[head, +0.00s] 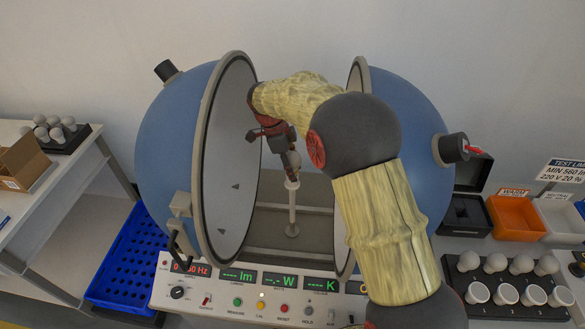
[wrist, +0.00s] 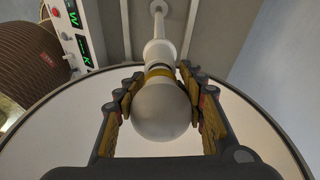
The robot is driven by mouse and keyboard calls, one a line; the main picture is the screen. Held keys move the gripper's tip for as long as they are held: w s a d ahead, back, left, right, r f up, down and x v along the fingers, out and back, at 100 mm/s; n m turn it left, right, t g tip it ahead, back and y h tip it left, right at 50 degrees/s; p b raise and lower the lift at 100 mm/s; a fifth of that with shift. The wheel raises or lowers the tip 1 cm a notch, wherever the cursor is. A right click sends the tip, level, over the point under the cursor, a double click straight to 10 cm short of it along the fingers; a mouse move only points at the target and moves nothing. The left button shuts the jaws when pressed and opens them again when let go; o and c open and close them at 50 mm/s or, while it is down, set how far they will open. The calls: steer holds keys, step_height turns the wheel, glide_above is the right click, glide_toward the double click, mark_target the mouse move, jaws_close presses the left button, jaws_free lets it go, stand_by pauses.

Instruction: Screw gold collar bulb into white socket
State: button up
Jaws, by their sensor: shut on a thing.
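The bulb (wrist: 160,112) is white and round with a gold collar (wrist: 159,71) at its neck. My gripper (wrist: 160,95) is shut on it, with a finger on each side of the globe. The white socket (wrist: 159,50) tops a thin white post beyond the collar. Bulb and socket look in line; whether the threads are engaged is hidden. In the head view my gripper (head: 287,150) is between the open halves of the blue sphere, above the white socket post (head: 292,205). The bulb (head: 295,160) is partly hidden by my gripper there.
The sphere halves (head: 168,135) stand close on both sides of my arm. A control panel (head: 245,293) runs along the front. At right are a rack of bulbs and cups (head: 460,310), an orange bin (head: 516,218) and a white bin (head: 562,220). A blue crate (head: 125,265) is at left.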

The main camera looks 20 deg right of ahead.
steer(key=m+g, duration=0.1)
steer(key=m, duration=0.3)
steer(key=shift+a+y+p, duration=0.1)
steer(key=shift+y+p, duration=0.2)
steer(key=shift+p, duration=0.1)
steer(key=o, duration=1.1)
